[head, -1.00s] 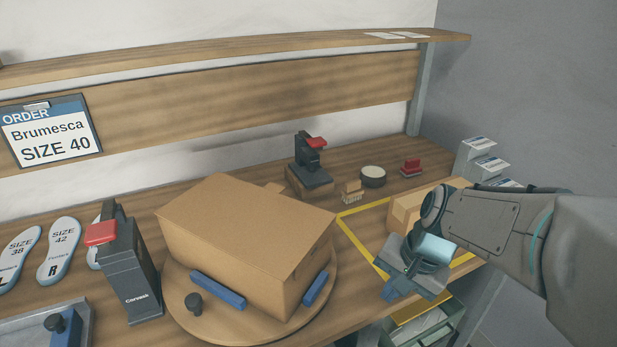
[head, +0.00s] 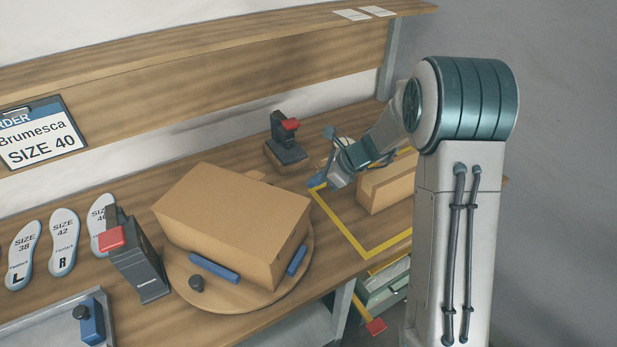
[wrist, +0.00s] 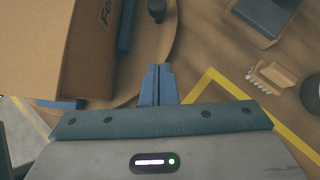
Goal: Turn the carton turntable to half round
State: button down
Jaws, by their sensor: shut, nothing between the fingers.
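The carton turntable (head: 181,277) is a round wooden disc on the bench. A closed brown carton (head: 230,215) sits on it between blue bars (head: 213,268). A dark knob (head: 196,284) stands on its front left rim. In the wrist view the turntable (wrist: 160,45) carries the carton (wrist: 30,50), a blue bar (wrist: 127,25) and a dark knob (wrist: 156,10) near the rim. My gripper (head: 318,184) is at the turntable's right back side. In the wrist view my gripper (wrist: 158,70) is shut and empty, its tips by the disc's edge; contact cannot be told.
A yellow-taped area (head: 372,250) with another carton (head: 385,187) lies right of the turntable. A black device with a red top (head: 285,140) stands behind. A dark dispenser (head: 138,262) and insoles (head: 64,245) are at the left. A brush (wrist: 270,77) lies beyond the tape.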

jog(key=p+x, duration=0.1)
jog(key=x, duration=0.6)
jog(key=a, duration=0.1)
jog(key=a+p, duration=0.1)
jog(key=w+a, duration=0.1)
jog(key=shift+a+f+p, duration=0.25)
jog(key=shift+f+p, duration=0.05)
jog(key=shift+f, duration=0.05)
jog(key=shift+w+a+f, duration=0.1)
jog(key=shift+a+f, duration=0.05)
jog(key=shift+a, duration=0.3)
